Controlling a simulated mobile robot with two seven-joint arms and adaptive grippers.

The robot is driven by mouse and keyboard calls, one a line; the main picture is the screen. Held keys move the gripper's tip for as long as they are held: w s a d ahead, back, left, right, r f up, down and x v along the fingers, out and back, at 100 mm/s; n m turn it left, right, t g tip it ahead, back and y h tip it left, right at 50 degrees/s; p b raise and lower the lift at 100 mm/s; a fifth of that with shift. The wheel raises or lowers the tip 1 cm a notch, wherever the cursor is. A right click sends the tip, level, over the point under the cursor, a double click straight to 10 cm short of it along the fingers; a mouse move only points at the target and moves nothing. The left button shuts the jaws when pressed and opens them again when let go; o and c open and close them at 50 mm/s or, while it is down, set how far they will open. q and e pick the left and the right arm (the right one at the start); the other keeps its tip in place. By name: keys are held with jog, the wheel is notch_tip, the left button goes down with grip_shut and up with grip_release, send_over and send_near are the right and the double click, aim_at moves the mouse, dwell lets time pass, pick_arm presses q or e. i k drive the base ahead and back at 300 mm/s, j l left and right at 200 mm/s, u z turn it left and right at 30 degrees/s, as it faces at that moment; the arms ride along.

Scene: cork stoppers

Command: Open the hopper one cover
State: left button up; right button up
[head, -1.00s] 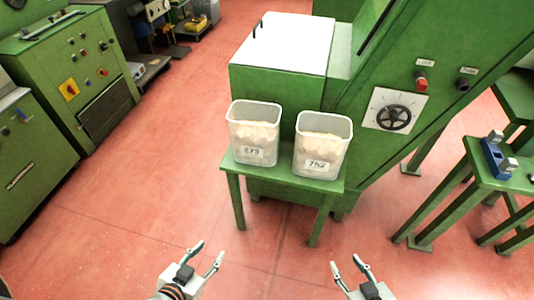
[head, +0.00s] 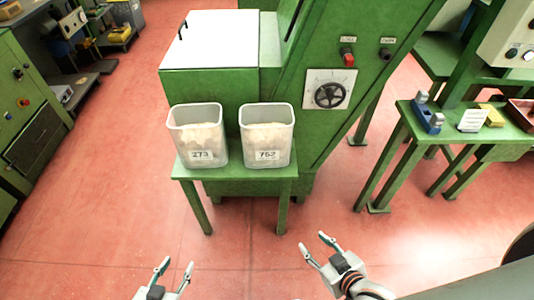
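The hopper cover (head: 212,40) is a white flat lid with a dark handle (head: 182,30) near its left edge. It lies shut on a green hopper box (head: 205,87) that is part of a large green machine (head: 325,50). My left gripper (head: 177,268) is open and empty at the bottom of the head view. My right gripper (head: 316,245) is open and empty to its right. Both are well in front of the machine and far from the cover. The inside of the hopper is hidden.
A green bench (head: 440,125) with small items stands right. Green cabinets (head: 30,110) stand left. The red floor (head: 110,200) is clear.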

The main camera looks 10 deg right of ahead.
aim_at(219, 38)
jog(key=i+j+z, duration=0.15)
jog(key=j, duration=0.15)
jog(key=i+j+z, duration=0.1)
jog(key=j, duration=0.25)
jog(key=i+j+z, duration=0.15)
jog(key=j, duration=0.15)
jog(key=j+z, duration=0.1)
jog(key=j, duration=0.25)
